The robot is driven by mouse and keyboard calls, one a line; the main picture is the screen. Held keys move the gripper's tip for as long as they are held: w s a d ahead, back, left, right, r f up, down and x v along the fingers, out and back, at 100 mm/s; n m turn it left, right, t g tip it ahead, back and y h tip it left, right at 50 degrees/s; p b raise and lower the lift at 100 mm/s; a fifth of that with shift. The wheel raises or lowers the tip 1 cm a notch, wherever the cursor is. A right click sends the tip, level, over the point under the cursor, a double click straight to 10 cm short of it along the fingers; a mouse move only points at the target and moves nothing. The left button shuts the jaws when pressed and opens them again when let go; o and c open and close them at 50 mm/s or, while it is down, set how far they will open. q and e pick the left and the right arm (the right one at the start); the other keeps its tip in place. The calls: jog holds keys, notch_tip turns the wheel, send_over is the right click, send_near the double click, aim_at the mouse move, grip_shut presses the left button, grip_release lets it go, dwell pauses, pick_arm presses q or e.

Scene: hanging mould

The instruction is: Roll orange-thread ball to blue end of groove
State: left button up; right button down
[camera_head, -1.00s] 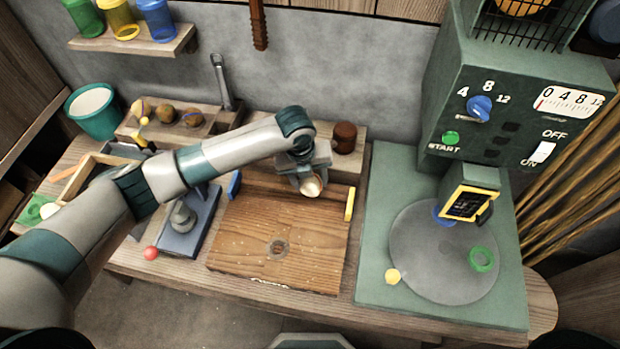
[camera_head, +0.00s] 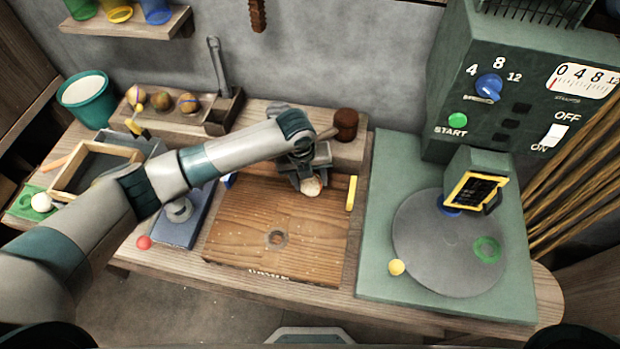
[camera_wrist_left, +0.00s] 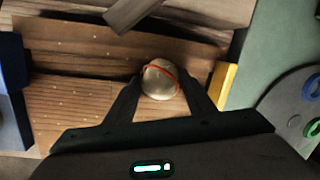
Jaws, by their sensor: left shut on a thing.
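A pale ball with an orange thread (camera_wrist_left: 160,80) is between the fingers of my left gripper (camera_wrist_left: 158,88), which is shut on it. In the head view the ball (camera_head: 311,187) is at the back right of the wooden board (camera_head: 240,230). My left gripper (camera_head: 308,182) points down over it there. The yellow end marker (camera_head: 351,193) is a little right of the ball. The groove itself is hard to make out. My right gripper is out of view.
Several threaded balls lie in a wooden tray (camera_head: 222,122) at the back. A brown knobbed object (camera_head: 345,124) stands behind the board. A green machine with a round grey plate (camera_head: 440,250) is on the right.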

pick_arm(q)
jog(key=shift+f, duration=0.1)
dwell(0.5)
jog(key=o, duration=1.2)
notch_tip(320, 180, up, 17)
jog(key=s+a+b, duration=0.2)
jog(key=b, duration=0.1)
jog(key=shift+a, duration=0.15)
dwell(0.5)
